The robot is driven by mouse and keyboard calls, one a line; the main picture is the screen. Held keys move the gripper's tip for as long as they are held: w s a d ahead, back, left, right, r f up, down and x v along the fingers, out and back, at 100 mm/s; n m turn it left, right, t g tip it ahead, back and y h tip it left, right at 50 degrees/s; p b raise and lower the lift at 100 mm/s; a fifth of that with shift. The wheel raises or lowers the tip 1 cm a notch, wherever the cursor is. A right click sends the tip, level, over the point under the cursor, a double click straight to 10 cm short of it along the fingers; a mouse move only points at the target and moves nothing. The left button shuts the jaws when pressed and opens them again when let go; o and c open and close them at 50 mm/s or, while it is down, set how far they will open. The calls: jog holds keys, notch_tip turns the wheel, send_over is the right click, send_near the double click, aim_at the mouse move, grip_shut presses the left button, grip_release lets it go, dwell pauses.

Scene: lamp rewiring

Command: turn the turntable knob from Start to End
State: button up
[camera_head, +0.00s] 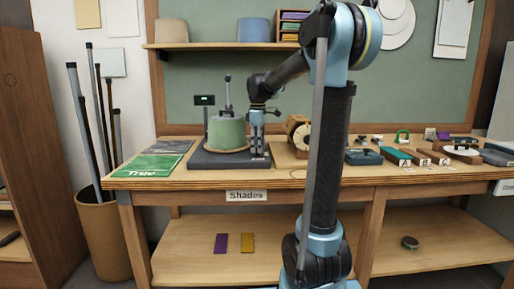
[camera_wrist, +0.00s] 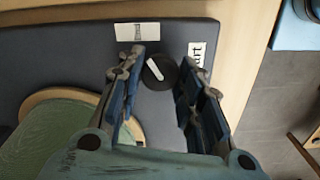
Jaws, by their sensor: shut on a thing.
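The turntable knob (camera_wrist: 161,72) is a small dark round knob with a white pointer bar, on the dark base (camera_wrist: 60,50) of the turntable. The bar slants, its upper end toward the upper left in the wrist view. A label ending in "art" (camera_wrist: 197,52) is right of the knob, partly hidden by a finger. A second white label (camera_wrist: 137,31) is above it, its text unreadable. My gripper (camera_wrist: 160,66) points down with its fingers either side of the knob, shut on it. It also shows in the head view (camera_head: 257,150), right of the green shade (camera_head: 226,132).
The shade stands on the turntable's wooden disc (camera_wrist: 128,122), close left of my gripper. A green leaflet (camera_head: 147,166) lies at the bench's left.

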jog(key=shift+w, duration=0.15)
jog(key=o, duration=1.1)
jog(key=shift+c, duration=0.2)
notch_tip(320, 180, up, 12)
jog(key=shift+d+f, duration=0.1)
jog(key=s+d+f+m, duration=0.3)
jog(key=s+f+m, duration=0.2)
jog(key=s+f, duration=0.5)
jog(key=s+d+f+m+t, duration=0.1)
jog(key=s+d+f+m, duration=0.2)
jog(key=s+f, duration=0.8)
jog(key=s+d+f+m+t, duration=0.1)
jog(key=s+d+f+m, duration=0.3)
jog(key=s+f, duration=0.7)
jog(key=m, duration=0.2)
jog(key=shift+s+m, duration=0.25)
jog(key=shift+m, duration=0.05)
